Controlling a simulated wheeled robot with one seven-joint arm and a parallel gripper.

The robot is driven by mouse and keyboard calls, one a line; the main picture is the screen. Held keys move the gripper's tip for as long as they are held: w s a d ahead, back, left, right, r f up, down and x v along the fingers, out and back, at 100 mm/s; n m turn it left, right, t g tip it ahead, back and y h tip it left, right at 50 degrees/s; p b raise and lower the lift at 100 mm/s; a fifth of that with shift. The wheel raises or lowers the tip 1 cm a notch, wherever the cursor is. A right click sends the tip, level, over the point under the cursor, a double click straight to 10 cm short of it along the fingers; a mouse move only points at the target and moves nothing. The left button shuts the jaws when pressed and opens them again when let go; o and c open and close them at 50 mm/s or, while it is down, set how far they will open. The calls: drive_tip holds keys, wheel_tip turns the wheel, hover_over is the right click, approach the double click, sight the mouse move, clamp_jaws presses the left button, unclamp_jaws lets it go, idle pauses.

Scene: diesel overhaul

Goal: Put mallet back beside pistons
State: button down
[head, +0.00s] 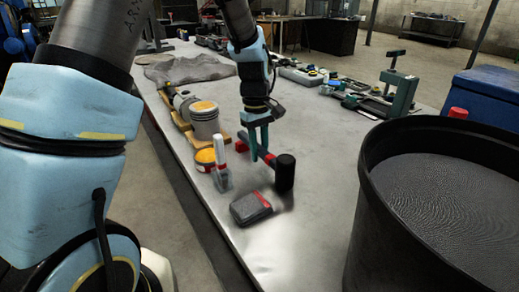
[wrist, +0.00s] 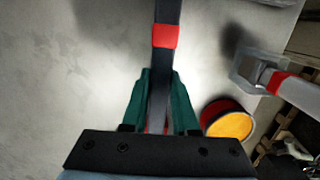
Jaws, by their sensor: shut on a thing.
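A mallet with a black head (head: 284,172) and a dark handle with red bands is in my gripper (head: 259,148). The green fingers are shut on its handle. In the wrist view the handle with a red band (wrist: 165,36) runs up from between the fingers (wrist: 159,95). The head hangs toward the near right, close over the metal table; whether it touches is unclear. Grey cylinders, likely the pistons, stand left of my gripper: one with a yellow-orange top (head: 205,122) and one behind it (head: 183,104), on wooden boards.
An orange-topped tin (head: 205,160) and a white-handled tool with a red band (head: 222,167) stand just left of the mallet. A dark grey pouch with red trim (head: 250,208) lies in front. A large black drum (head: 375,190) stands at right.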

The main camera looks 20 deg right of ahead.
drive_tip(key=shift+f, duration=0.55)
drive_tip(key=c, duration=0.6)
unclamp_jaws()
drive_tip(key=shift+r, duration=0.15)
drive_tip(key=r, duration=0.3)
drive_tip(key=r+b, duration=0.1)
drive_tip(key=r, duration=0.3)
drive_tip(key=w+r+b, duration=0.1)
drive_tip(key=r, duration=0.2)
drive_tip(key=shift+a+r, duration=0.15)
drive_tip(key=shift+r, duration=0.15)
drive_tip(key=shift+m+t, duration=0.5)
drive_tip(key=shift+t, duration=0.1)
drive_tip(key=a, duration=0.5)
drive_tip(key=w+a+f, duration=0.1)
drive_tip(key=a, duration=0.3)
drive_tip(key=a+f, duration=0.1)
drive_tip(key=a, duration=0.4)
drive_tip(key=shift+w+a+f, duration=0.1)
drive_tip(key=shift+w+a, duration=0.2)
drive_tip(key=s+a+f+m, duration=0.1)
drive_tip(key=s+a, duration=0.1)
drive_tip(key=a, duration=0.5)
drive_tip(key=s+a+f+m+t, duration=0.1)
drive_tip(key=s+a+f, duration=0.1)
drive_tip(key=a, duration=0.5)
drive_tip(key=shift+s+a, duration=0.15)
drive_tip(key=shift+s, duration=0.7)
